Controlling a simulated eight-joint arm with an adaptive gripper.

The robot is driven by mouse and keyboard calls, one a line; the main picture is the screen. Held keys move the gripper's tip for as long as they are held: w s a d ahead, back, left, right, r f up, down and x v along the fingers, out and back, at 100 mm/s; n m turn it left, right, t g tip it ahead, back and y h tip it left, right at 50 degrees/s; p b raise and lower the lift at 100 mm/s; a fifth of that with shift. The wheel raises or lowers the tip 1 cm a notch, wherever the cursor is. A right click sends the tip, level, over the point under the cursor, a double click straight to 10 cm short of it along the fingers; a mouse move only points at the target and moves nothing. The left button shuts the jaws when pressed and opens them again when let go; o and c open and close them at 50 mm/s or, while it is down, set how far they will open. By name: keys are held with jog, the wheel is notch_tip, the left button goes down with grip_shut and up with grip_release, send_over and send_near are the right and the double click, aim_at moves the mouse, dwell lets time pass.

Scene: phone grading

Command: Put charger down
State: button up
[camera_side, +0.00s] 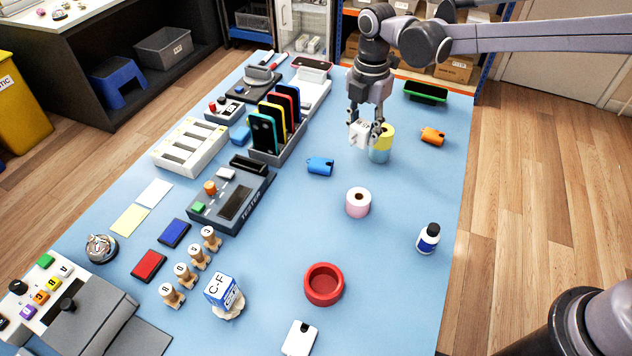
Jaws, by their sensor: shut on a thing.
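My gripper (366,127) is near the far right part of the blue table (420,190). It is shut on a small white charger (360,134), a cube with prongs on its left side. The charger is beside a yellow and light-blue cylinder (381,145), at its left. I cannot tell whether the charger touches the cylinder or the table. The fingers hide part of the charger.
A blue tag (320,166) and a pink roll (358,203) are nearby, with an orange tag (433,136) to the right. A rack of phones (277,143) stands to the left. The blue surface is clear between the pink roll and the white bottle (428,239).

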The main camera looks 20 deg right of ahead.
jog(key=s+a+n, duration=0.3)
jog(key=s+a, duration=0.1)
jog(key=a, duration=0.3)
send_over(294, 217)
notch_tip(294, 217, down, 7)
jog(key=shift+r, duration=0.1)
jog(key=shift+f, duration=2.15)
jog(key=shift+f, duration=0.15)
jog(key=o, duration=1.2)
